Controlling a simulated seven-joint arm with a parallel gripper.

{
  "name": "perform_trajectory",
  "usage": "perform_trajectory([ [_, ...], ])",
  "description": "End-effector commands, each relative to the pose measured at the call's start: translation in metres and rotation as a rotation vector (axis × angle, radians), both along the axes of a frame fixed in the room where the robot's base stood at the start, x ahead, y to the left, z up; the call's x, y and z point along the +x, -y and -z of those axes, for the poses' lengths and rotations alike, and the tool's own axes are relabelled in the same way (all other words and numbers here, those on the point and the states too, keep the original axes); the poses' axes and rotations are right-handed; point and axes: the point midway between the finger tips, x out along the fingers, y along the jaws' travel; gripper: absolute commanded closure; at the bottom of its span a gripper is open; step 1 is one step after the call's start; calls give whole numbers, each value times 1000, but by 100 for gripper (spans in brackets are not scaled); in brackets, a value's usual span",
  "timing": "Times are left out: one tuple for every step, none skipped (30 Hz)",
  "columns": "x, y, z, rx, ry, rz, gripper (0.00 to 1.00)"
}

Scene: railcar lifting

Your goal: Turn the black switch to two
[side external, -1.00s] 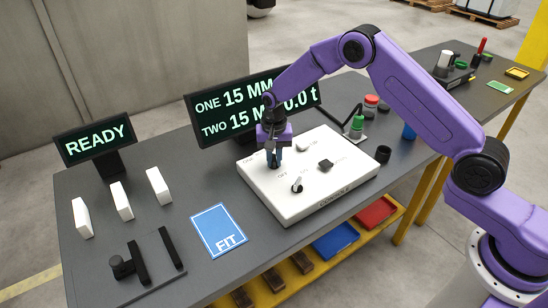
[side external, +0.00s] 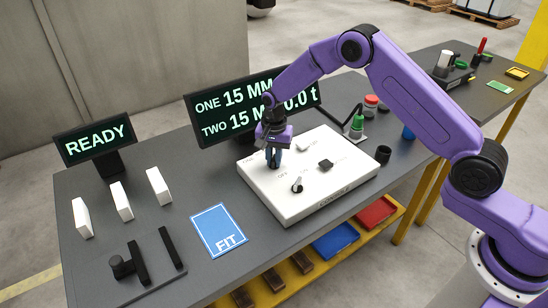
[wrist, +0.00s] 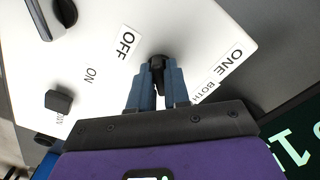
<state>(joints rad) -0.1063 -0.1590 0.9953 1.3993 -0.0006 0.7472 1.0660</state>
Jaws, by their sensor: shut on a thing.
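The white console (side external: 325,207) lies on the grey bench, with my gripper (side external: 274,165) reaching down to its back left part. In the wrist view my gripper (wrist: 157,98) has its blue fingers shut on the black switch (wrist: 158,61). The labels ONE (wrist: 236,58) and BOTH lie to the right of the switch, and OFF (wrist: 126,42) lies to its left. The fingers hide part of the switch, and I see no label TWO on the console. The display (side external: 225,128) behind reads ONE 15 MM and TWO 15 M, partly covered by my arm.
Other console controls are a silver-tipped lever (side external: 297,185) and a black square knob (side external: 325,164). A READY screen (side external: 95,140), white blocks (side external: 122,201) and a blue FIT card (side external: 219,230) stand to the left.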

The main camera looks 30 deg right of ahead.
Motion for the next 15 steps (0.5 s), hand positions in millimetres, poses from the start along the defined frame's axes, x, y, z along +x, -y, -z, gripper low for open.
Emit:
perform_trajectory([
  [0,0,-1,1,0,4,100],
  [0,0,-1,1,0,4,74],
  [0,0,-1,1,1,4,63],
  [0,0,-1,1,1,3,63],
  [0,0,-1,1,1,3,63],
  [0,0,-1,1,1,2,63],
  [0,0,0,1,1,2,63],
  [0,0,0,1,1,2,63],
  [0,0,0,1,1,2,63],
  [0,0,0,1,1,2,63],
  [0,0,0,1,1,1,63],
  [0,0,-1,1,1,1,63],
  [0,0,-2,1,1,1,63],
  [1,0,-4,1,1,1,63],
  [1,0,-7,1,2,1,63],
])
